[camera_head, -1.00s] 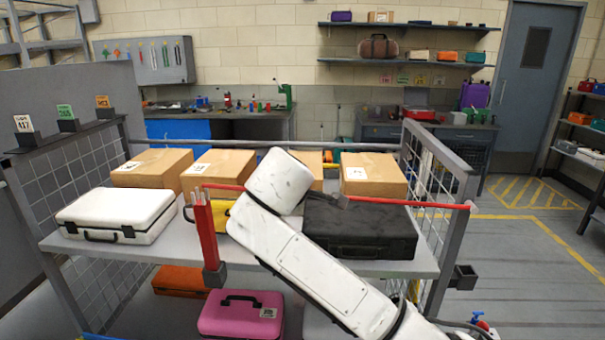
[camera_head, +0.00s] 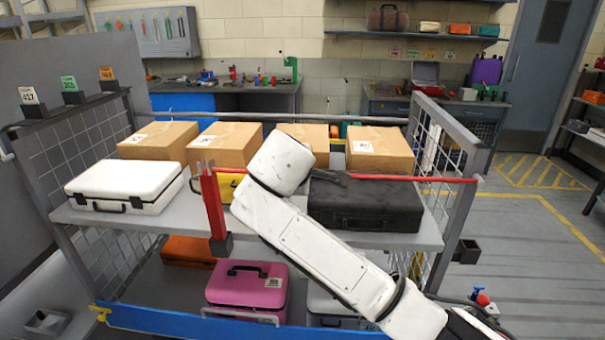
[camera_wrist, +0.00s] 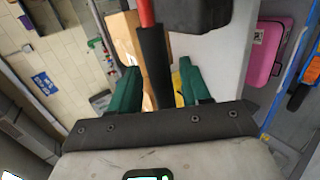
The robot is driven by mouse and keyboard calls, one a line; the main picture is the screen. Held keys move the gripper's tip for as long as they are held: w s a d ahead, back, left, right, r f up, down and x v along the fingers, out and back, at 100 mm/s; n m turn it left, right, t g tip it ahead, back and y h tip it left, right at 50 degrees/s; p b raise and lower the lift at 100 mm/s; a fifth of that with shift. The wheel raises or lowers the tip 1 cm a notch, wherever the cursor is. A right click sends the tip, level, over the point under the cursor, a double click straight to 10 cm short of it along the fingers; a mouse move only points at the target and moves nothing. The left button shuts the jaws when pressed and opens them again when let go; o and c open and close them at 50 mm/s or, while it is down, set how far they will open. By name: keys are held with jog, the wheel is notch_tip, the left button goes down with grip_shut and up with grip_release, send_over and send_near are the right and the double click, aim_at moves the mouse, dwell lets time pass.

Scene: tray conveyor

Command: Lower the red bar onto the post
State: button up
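A long red bar (camera_head: 425,179) runs level across the front of the cart's upper shelf. Its left end meets a red upright (camera_head: 212,205). Its right end lies in front of the cart's grey right post (camera_head: 459,220); I cannot tell whether they touch. In the wrist view the red bar (camera_wrist: 146,12) leads into a black sleeve (camera_wrist: 155,65). The green fingers of my gripper (camera_wrist: 160,80) stand either side of this sleeve, with a narrow gap on the right, so it looks open around it. In the head view my white arm hides my gripper and the bar's middle.
The upper shelf holds a white case (camera_head: 126,184), a black case (camera_head: 364,208) and several cartons (camera_head: 380,148). A pink case (camera_head: 246,287) and an orange one (camera_head: 189,250) sit below. A blue front edge (camera_head: 240,324) crosses the cart's bottom.

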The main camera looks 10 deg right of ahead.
jog(key=b+v, duration=0.1)
jog(key=v, duration=0.9)
jog(key=shift+s+r, duration=0.2)
jog(key=shift+s, duration=0.1)
jog(key=shift+a, duration=0.15)
jog(key=s+d+f+m+g+y, duration=0.1)
jog(key=s+d+f+m+g, duration=0.1)
jog(key=s+f, duration=0.5)
jog(key=s+d+f+m+g+y, duration=0.2)
jog(key=s+f+m, duration=0.1)
jog(key=f, duration=0.9)
jog(key=s+d+f+m+g+y, duration=0.1)
jog(key=s+d+f+m, duration=0.15)
jog(key=s+f, duration=0.45)
jog(key=s+d+f+m+g, duration=0.1)
jog(key=s+d+f, duration=0.3)
jog(key=s, duration=0.4)
jog(key=s+d+f+m+g, duration=0.2)
jog(key=s+d+f+m, duration=0.2)
jog(key=s, duration=0.5)
jog(key=s+d+f+m+g, duration=0.1)
jog(key=s+d+f+m, duration=0.1)
jog(key=s+d+f, duration=0.2)
jog(key=s+f, duration=0.3)
jog(key=s, duration=0.2)
jog(key=shift+d+f+g, duration=0.3)
jog(key=shift+d, duration=0.05)
